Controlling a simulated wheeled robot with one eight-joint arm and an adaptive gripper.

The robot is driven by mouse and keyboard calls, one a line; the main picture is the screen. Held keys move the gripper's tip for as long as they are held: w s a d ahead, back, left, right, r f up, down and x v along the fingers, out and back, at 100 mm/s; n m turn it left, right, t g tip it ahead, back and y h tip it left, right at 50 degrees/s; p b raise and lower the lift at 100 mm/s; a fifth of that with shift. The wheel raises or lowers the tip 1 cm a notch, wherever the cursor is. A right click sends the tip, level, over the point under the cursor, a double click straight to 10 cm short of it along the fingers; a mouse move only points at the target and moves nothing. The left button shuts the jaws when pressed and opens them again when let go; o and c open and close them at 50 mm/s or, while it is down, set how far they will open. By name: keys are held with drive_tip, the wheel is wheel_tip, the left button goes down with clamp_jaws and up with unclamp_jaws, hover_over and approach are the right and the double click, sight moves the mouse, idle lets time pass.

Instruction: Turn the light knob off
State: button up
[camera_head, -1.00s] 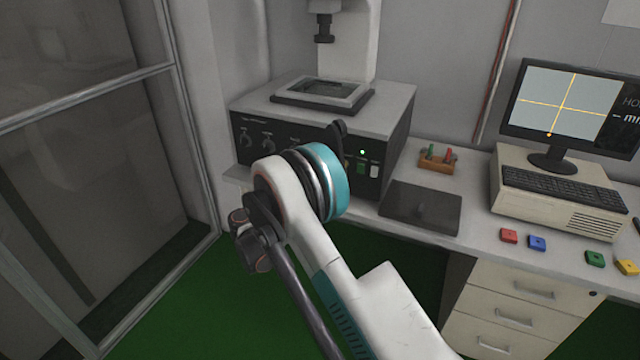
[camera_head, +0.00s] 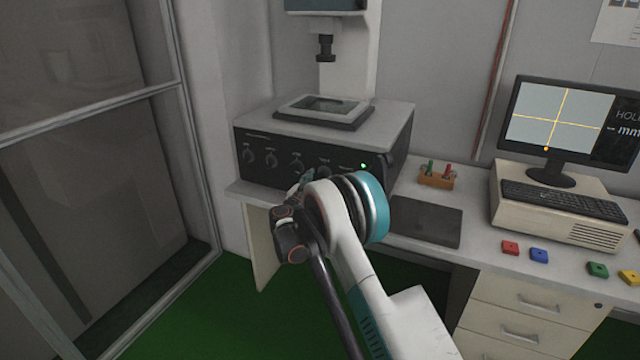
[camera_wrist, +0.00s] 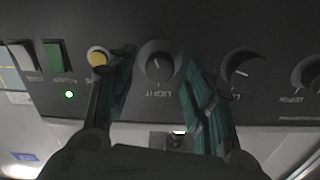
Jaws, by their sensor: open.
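The light knob (camera_wrist: 157,68) is a round black dial on the dark front panel, with an upside-down LIGHT label beside it in the wrist view. My gripper (camera_wrist: 160,60) is open, its two teal fingers on either side of the knob, with gaps on both sides. Whether the fingertips reach the panel I cannot tell. In the head view my gripper (camera_head: 306,178) is in front of the machine's knob row, partly hidden by my own arm.
A yellow button (camera_wrist: 97,57) lies close beside the left finger, and another knob (camera_wrist: 242,71) stands right of the right finger. A green switch (camera_wrist: 56,58) and lit green lamp (camera_wrist: 69,95) are farther left. The machine (camera_head: 395,127) stands on the desk beside a dark plate (camera_head: 425,222).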

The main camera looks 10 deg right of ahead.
drive_tip(key=shift+x, duration=1.05)
drive_tip(key=c, duration=1.1)
